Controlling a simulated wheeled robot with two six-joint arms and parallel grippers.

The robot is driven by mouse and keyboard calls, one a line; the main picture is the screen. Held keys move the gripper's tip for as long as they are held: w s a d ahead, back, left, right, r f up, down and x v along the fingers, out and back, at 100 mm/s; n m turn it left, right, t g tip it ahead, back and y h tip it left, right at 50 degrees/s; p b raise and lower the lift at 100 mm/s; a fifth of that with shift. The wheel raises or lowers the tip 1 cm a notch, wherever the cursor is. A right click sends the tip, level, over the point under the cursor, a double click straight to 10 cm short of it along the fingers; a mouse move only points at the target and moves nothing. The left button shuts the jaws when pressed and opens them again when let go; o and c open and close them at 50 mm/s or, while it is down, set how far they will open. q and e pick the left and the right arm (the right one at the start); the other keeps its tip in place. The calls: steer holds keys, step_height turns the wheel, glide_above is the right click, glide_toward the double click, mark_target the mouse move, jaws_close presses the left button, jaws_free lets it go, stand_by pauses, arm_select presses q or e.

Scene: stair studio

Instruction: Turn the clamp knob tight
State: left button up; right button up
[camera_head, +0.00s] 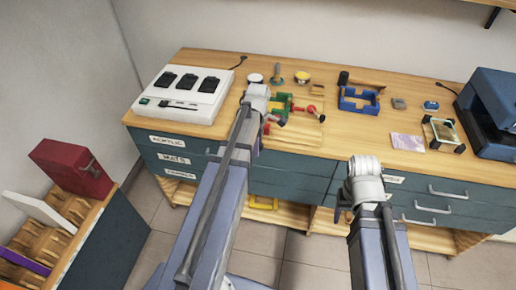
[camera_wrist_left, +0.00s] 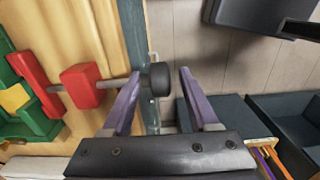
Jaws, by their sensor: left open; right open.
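The clamp (camera_head: 284,103), with green, yellow and red parts, sits on the wooden bench near its front edge. In the left wrist view its green and red body (camera_wrist_left: 35,95) is at the left. A grey rod runs from it past a red block (camera_wrist_left: 82,85) to a dark round knob (camera_wrist_left: 159,79). My left gripper (camera_head: 270,122) is at the clamp's front. Its purple fingers (camera_wrist_left: 160,76) are open, one on each side of the dark knob, not closed on it. My right gripper (camera_head: 343,213) is open and empty, low in front of the drawers.
A white charger box (camera_head: 183,94) stands at the bench's left. A blue holder (camera_head: 359,100), a framed plate (camera_head: 443,132) and a blue machine (camera_head: 490,110) are to the right. A rack with a red binder (camera_head: 72,168) stands at the lower left.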

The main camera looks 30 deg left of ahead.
arm_select(q)
steer(key=shift+s, duration=0.1)
jaws_close()
stand_by(0.4)
steer(key=shift+d, duration=0.1)
